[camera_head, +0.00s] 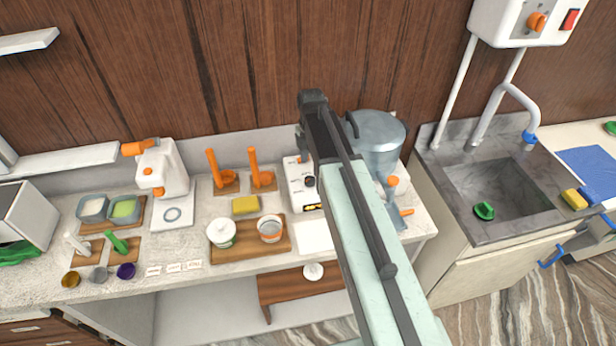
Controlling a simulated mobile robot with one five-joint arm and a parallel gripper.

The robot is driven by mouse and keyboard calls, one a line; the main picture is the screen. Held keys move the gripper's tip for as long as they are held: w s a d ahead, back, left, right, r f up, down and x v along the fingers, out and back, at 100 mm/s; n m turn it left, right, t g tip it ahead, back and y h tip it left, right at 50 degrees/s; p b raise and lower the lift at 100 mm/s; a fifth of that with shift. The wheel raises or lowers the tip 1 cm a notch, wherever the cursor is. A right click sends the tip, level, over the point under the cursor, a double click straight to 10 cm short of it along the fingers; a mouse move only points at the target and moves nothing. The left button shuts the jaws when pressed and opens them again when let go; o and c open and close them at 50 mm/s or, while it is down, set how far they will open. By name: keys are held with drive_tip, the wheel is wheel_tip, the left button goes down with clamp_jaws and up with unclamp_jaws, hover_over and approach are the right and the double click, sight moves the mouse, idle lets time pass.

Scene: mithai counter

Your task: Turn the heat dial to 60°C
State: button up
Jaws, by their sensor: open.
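A white heater box (522,22) is on the wall at the top right, cut by the frame edge. It has an orange dial (536,22) beside a red switch (570,19). A small white appliance (301,183) on the counter has a dark round knob (309,182). I cannot tell which one is the heat dial, and no temperature marks are readable. My arm reaches up the middle and partly covers the appliance. My gripper (303,142) is at its dark far end, above the appliance, open. Its fingertips are hard to make out, and it is well left of the orange dial.
A sink (500,190) with a bent tap is further right. To the left are a wooden board (240,258) with two containers, orange-handled tools (214,167) and a white machine (163,170). The floor at the lower right is clear.

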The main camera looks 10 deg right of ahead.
sight(310, 179)
wheel_tip(310, 179, down, 7)
drive_tip(key=b, duration=0.6)
drive_tip(key=shift+a+f, duration=0.1)
clamp_jaws()
